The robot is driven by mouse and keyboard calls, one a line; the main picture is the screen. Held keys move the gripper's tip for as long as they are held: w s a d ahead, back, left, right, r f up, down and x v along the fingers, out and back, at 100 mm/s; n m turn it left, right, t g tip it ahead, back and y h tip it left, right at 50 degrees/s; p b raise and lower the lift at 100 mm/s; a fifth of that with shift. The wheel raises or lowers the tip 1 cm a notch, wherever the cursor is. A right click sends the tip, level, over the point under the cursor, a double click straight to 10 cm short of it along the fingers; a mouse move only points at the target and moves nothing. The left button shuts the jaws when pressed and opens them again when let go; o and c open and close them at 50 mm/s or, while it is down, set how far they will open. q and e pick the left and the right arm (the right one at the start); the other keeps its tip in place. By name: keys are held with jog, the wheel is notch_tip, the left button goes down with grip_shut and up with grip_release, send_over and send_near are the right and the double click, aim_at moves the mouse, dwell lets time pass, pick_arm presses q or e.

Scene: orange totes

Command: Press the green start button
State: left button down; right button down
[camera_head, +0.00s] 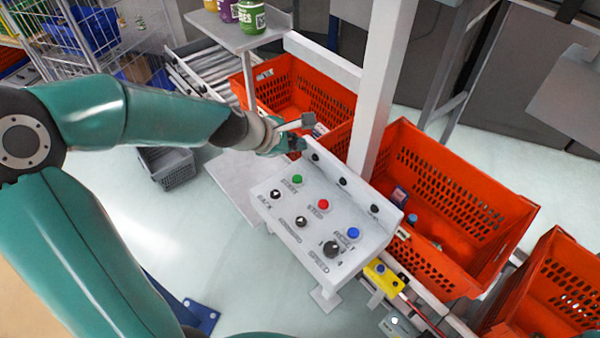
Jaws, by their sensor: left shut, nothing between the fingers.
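The green start button (297,179) is on the upper left part of a white control panel (285,228), above the label START. A red button (323,204) labelled STOP and a blue button (353,232) labelled RESET follow in the same row to the lower right. My left gripper (303,134) is shut and empty. In the picture it is just above the panel's upper left corner, a short way above the green button and apart from it. My right gripper is not in view.
Orange totes stand behind the panel, one at the back (308,85) and one at right (480,205). A white post (382,85) rises close behind the panel. A shelf with jars (250,15) is at the top. A yellow box with a blue button (384,279) sits below right.

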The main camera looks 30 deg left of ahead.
aim_at(296, 179)
pick_arm(q)
notch_tip(296, 179, down, 9)
jog(key=b, duration=0.8)
jog(key=shift+a+b, duration=0.15)
jog(key=shift+b, duration=0.25)
dwell(1.0)
jog(key=shift+f+b, duration=0.35)
jog(key=shift+s+f+b, duration=0.1)
jog(key=shift+f+b, duration=0.4)
dwell(0.5)
jog(key=shift+r, duration=0.15)
jog(key=shift+r+p, duration=0.8)
jog(key=shift+p, duration=0.15)
